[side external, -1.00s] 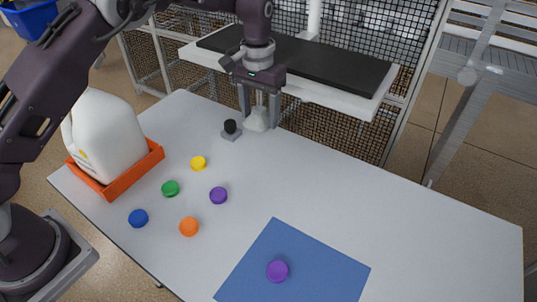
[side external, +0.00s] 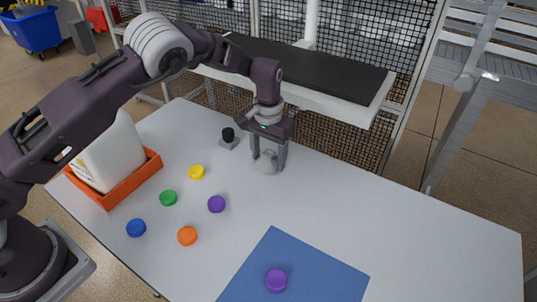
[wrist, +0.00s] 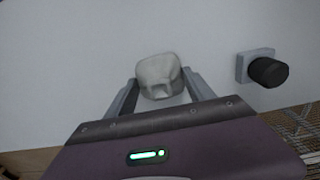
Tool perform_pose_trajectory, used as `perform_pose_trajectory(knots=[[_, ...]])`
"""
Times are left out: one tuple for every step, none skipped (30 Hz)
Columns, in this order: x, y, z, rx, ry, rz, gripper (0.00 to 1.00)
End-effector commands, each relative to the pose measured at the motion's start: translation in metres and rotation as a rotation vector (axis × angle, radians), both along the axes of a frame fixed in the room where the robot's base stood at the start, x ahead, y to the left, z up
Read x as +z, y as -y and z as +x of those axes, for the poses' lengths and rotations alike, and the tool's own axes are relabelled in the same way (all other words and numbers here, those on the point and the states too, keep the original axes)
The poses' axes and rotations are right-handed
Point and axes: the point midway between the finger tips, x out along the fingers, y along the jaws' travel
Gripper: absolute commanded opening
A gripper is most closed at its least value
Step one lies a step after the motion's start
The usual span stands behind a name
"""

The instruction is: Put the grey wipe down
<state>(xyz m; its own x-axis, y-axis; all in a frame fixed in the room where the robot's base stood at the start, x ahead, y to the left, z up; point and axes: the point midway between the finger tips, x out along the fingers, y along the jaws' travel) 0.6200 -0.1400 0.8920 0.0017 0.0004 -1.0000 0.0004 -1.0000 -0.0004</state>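The grey wipe (side external: 265,164) is a crumpled, rounded bundle between the fingers of my gripper (side external: 269,165), over the white table. In the wrist view the wipe (wrist: 158,77) fills the gap between the two fingertips of my gripper (wrist: 160,80) and appears to touch both. My gripper points down and is shut on it. The wipe is low, at or just above the table surface; I cannot tell whether it touches. Part of it is hidden by the fingers.
A black knob on a grey base (side external: 228,138) stands left of my gripper; it also shows in the wrist view (wrist: 268,71). Yellow (side external: 196,172), purple (side external: 216,204) and other coloured caps lie nearer. A white jug (side external: 110,155) stands in an orange tray (side external: 133,186). The right side of the table is clear.

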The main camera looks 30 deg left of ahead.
Motion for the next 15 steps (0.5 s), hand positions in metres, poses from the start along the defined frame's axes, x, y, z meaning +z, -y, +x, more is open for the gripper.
perform_pose_trajectory(knots=[[0.000,0.000,0.000,0.000,0.000,0.000,0.72],[0.000,0.000,0.000,0.000,0.000,0.000,0.78],[0.001,0.000,0.000,0.000,0.000,0.000,0.82],[0.001,0.000,0.000,0.000,0.000,0.000,0.82],[0.001,0.000,0.000,0.000,0.000,0.000,0.82],[0.001,0.000,0.000,0.000,0.000,0.000,0.82],[0.001,0.000,0.000,0.000,0.000,0.000,0.82],[0.001,0.000,0.000,0.000,0.000,0.000,0.82],[0.001,0.000,0.000,0.000,0.000,0.000,0.82],[0.001,0.000,0.000,0.000,0.000,0.000,0.82],[0.001,0.000,0.000,0.000,0.000,0.000,0.82],[0.003,0.000,0.000,0.000,0.001,0.000,0.82],[0.005,0.000,0.000,0.000,0.001,0.000,0.82],[0.009,0.000,0.001,0.000,0.003,-0.001,0.82],[0.017,0.000,0.001,-0.001,0.005,-0.001,0.82]])
